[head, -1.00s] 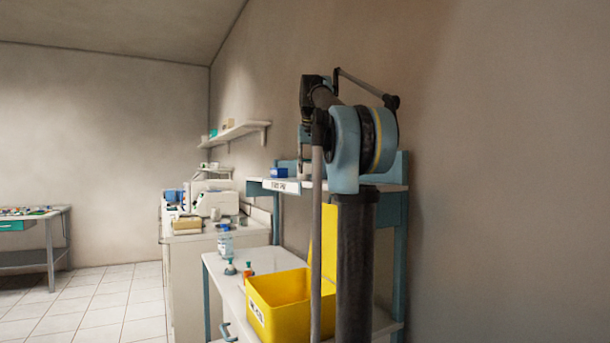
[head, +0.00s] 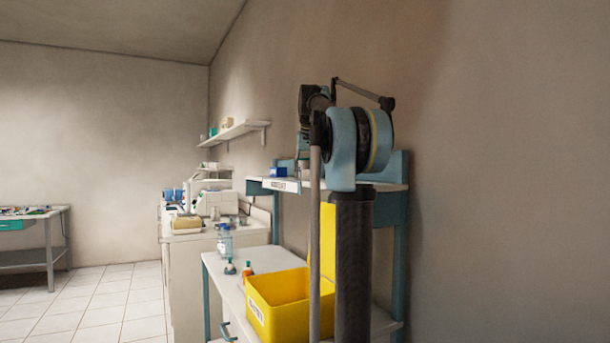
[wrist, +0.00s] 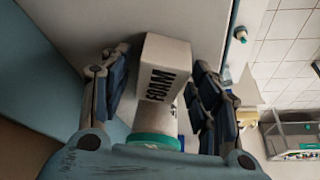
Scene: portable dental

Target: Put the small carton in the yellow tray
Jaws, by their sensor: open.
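A white carton (wrist: 165,72) with "FOAM" in black letters is in the middle of the wrist view, on a pale surface. My gripper (wrist: 162,76) is open, with one finger on each side of the carton and gaps visible between. A round teal-rimmed thing (wrist: 153,140) lies between the carton and my palm, partly hidden. The yellow tray (head: 285,312), a deep open bin with a white label, stands on the lower trolley top in the head view. Its inside floor is not visible. My arm hides the gripper in the head view.
Small bottles (head: 247,268) stand left of the tray, near a clear jar (head: 224,240). A counter with machines (head: 214,202) is behind. Floor is free at left.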

